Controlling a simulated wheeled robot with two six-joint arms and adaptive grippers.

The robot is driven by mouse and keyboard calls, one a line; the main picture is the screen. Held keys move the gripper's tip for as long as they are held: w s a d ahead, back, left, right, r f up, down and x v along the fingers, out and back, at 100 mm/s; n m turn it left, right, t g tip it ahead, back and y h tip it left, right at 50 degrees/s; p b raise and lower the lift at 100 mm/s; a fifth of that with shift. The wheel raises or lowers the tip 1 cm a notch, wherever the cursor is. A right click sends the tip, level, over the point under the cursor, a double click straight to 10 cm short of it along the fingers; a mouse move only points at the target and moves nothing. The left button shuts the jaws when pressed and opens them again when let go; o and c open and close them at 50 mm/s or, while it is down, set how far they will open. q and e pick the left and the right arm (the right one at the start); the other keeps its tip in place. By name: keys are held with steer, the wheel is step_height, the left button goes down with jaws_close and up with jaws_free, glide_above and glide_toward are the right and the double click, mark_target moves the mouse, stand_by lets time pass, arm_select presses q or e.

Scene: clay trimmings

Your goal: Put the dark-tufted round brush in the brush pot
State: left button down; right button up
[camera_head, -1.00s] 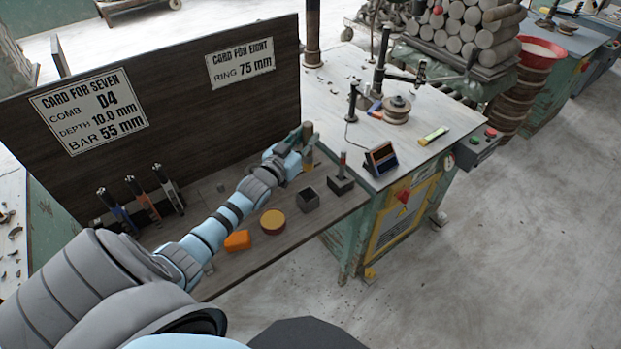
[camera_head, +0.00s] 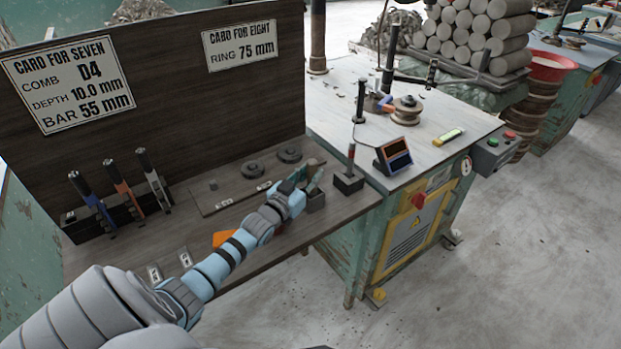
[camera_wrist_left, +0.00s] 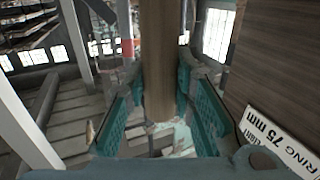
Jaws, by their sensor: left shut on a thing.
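My left gripper (camera_head: 308,180) is over the right part of the wooden bench. It is shut on a brown, round wooden handle, seen upright between its teal finger pads in the left wrist view (camera_wrist_left: 158,60). I take this to be the brush; its dark tuft is not visible.
An orange block (camera_head: 221,238) lies partly behind my arm. Several upright tools (camera_head: 118,185) stand in a rack at left. A dark board with round discs (camera_head: 252,170) lies behind the gripper. The tall card panel (camera_head: 165,90) bounds the back. A small display (camera_head: 394,156) stands right.

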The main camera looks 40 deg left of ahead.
arm_select(q)
steer(key=shift+f, duration=0.15)
steer(key=c, duration=1.4)
jaws_free()
steer(key=shift+o, duration=0.2)
steer(key=shift+r, duration=0.3)
steer(key=s+p, duration=0.2)
steer(key=p, duration=0.1)
steer(key=s+p, duration=0.1)
steer(key=shift+s+d+r, duration=0.2)
steer(key=shift+s+r, duration=0.1)
steer(key=s+p, duration=0.3)
steer(key=s, duration=0.5)
steer(key=shift+s+d+f, duration=0.2)
steer(key=shift+d+f, duration=0.15)
steer(key=shift+d, duration=0.1)
